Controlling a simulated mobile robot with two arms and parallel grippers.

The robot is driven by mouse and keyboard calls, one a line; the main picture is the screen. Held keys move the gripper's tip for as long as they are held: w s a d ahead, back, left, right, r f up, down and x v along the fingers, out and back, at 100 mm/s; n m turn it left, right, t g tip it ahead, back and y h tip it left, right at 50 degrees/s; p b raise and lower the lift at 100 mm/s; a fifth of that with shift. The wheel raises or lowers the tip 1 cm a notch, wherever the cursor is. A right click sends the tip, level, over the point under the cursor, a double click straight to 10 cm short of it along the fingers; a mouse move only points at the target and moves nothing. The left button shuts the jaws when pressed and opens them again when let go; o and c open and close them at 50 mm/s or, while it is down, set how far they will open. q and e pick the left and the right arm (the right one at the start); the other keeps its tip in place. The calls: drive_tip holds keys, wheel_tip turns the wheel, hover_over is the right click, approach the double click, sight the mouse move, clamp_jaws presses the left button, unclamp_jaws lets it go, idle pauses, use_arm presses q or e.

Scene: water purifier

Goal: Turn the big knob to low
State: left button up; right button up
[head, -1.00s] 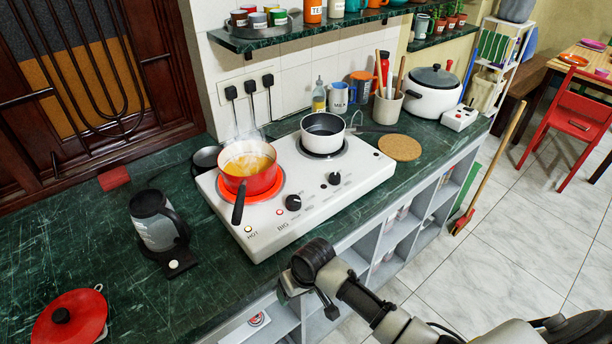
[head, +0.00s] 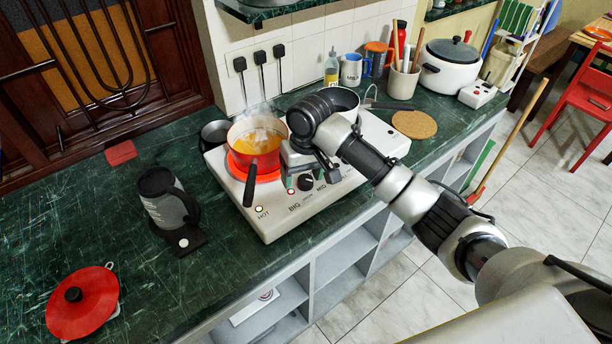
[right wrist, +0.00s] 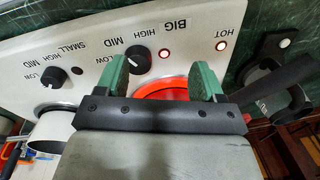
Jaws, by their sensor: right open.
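The big knob (head: 305,182) is a black dial on the front of the white two-burner stove (head: 270,222). It also shows in the right wrist view (right wrist: 138,57), near the LOW, MID and HIGH labels. I cannot clearly read its pointer. My right gripper (right wrist: 160,78) is open and empty, with green fingertips. In the head view, the right gripper (head: 302,177) hangs over the stove's front, close to the knob. In the wrist view the knob shows just past the left fingertip, not clasped. My left gripper is out of view.
A red pot (head: 256,146) steams on the glowing left burner, its black handle pointing forward. A white pan (head: 345,97) is partly hidden behind my right arm. The small knob (right wrist: 53,77) shows in the wrist view. A kettle (head: 165,198) stands left of the stove.

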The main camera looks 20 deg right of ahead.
sight(306, 179)
drive_tip(key=w+d+r+m, duration=0.1)
drive_tip(key=w+d+r, duration=0.2)
drive_tip(key=w+r, duration=0.15)
drive_tip(key=f, duration=0.6)
drive_tip(key=a+f+p, duration=0.1)
drive_tip(key=f, duration=0.3)
drive_tip(key=shift+s+f, duration=0.1)
drive_tip(key=shift+s, duration=0.3)
drive_tip(key=c, duration=0.9)
